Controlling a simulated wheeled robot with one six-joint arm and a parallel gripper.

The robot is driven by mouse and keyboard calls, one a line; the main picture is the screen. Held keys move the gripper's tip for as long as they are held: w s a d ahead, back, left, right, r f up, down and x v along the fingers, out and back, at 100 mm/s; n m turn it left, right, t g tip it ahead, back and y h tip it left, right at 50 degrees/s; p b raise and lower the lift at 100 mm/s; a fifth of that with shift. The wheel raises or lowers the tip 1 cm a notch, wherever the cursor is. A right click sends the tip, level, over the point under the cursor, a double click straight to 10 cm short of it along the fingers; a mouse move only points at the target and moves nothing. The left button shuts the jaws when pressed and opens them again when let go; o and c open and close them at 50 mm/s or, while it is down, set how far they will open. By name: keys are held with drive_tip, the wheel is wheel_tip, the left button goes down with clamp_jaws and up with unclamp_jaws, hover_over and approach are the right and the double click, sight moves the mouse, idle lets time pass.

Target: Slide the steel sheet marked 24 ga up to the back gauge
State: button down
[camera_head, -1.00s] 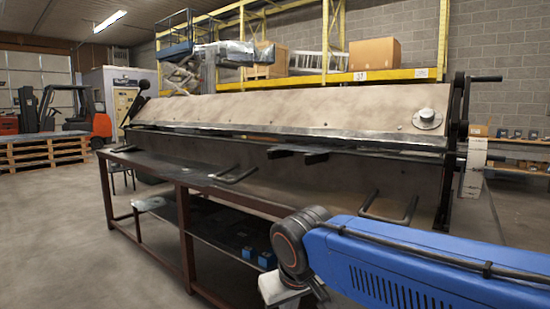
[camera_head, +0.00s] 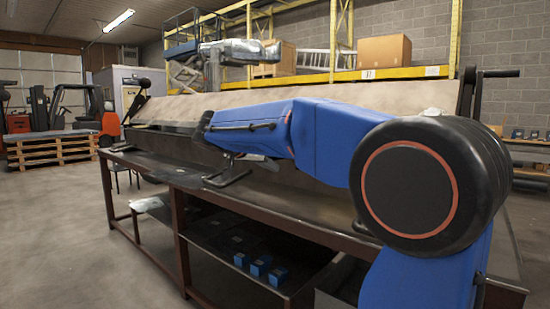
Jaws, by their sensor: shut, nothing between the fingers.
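The long sheet-metal brake (camera_head: 190,105) stands across the view, with a dark bench surface (camera_head: 150,166) in front of it. I cannot make out a steel sheet marked 24 ga, and no marking is legible. The back gauge cannot be picked out; my blue arm covers much of the brake's middle and right. My gripper (camera_head: 231,167) is small and partly hidden below the far end of my arm. It appears shut and empty, close to a dark bar handle (camera_head: 228,179) at the brake's front. I cannot tell whether it touches anything.
The lower shelf (camera_head: 215,240) holds several small blue boxes (camera_head: 260,265). A yellow rack with a cardboard box (camera_head: 385,50) stands behind. A forklift (camera_head: 75,108) and wooden pallets (camera_head: 50,148) are at left. The floor at front left is clear.

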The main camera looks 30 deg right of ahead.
drive_tip(key=w+d+r+m+h, duration=0.1)
drive_tip(key=w+d+r, duration=0.1)
drive_tip(key=w+d, duration=0.2)
drive_tip(key=shift+w+d, duration=0.4)
drive_tip(key=shift+d, duration=0.4)
drive_tip(key=shift+w+d+r, duration=0.1)
drive_tip(key=shift+d, duration=0.2)
drive_tip(key=shift+w+d, duration=0.25)
drive_tip(key=shift+d, duration=0.4)
drive_tip(key=shift+w+d, duration=0.1)
drive_tip(key=shift+d, duration=0.25)
drive_tip(key=shift+w+d, duration=0.15)
drive_tip(key=shift+d, duration=0.15)
drive_tip(key=shift+w+d, duration=0.1)
drive_tip(key=shift+d, duration=0.25)
drive_tip(key=shift+w+d, duration=0.2)
drive_tip(key=shift+d, duration=0.35)
drive_tip(key=s+a, duration=0.2)
drive_tip(key=a, duration=0.4)
drive_tip(key=shift+s+a, duration=0.2)
drive_tip(key=shift+a, duration=0.1)
